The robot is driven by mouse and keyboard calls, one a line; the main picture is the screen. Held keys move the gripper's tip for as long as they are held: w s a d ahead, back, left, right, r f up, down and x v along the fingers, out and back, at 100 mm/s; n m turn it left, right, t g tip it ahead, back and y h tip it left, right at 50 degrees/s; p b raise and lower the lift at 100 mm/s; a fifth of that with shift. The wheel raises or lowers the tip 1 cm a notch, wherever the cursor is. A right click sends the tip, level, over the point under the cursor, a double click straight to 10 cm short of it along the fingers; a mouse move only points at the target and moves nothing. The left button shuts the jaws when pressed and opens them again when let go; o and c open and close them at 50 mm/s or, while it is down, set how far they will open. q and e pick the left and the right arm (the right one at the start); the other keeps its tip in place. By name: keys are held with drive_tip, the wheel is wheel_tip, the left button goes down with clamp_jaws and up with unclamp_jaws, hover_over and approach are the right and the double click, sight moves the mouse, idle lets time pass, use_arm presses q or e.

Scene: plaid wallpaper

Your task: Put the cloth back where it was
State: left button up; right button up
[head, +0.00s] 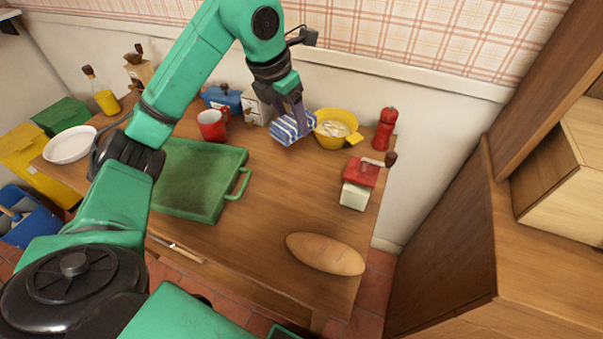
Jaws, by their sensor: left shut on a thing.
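The cloth (287,129) is blue and white striped and sits near the back of the wooden table, just left of the yellow bowl. My left gripper (293,113) is above it, pointing down, and is shut on the cloth. The fingers cover part of the cloth, and I cannot tell whether it touches the tabletop. My right gripper is not in view.
On the table (262,215) are a green tray (186,203), a red mug (212,124), a yellow bowl (337,142), a red mill (385,129), a red and white box (357,194) and a bread loaf (325,254). The table's middle is clear.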

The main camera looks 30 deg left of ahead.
use_arm(q)
hover_over(296, 180)
drive_tip(key=s, duration=0.1)
wheel_tip(296, 180, down, 6)
drive_tip(key=f, duration=1)
drive_tip(key=shift+a+f, duration=0.2)
drive_tip(key=shift+f, duration=0.15)
drive_tip(key=shift+w, duration=0.1)
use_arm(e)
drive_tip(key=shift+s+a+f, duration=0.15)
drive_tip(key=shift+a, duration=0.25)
use_arm(q)
drive_tip(key=shift+f, duration=0.1)
drive_tip(key=o, duration=0.8)
drive_tip(key=shift+f, duration=0.15)
drive_tip(key=shift+c, duration=0.2)
drive_tip(key=o, duration=0.4)
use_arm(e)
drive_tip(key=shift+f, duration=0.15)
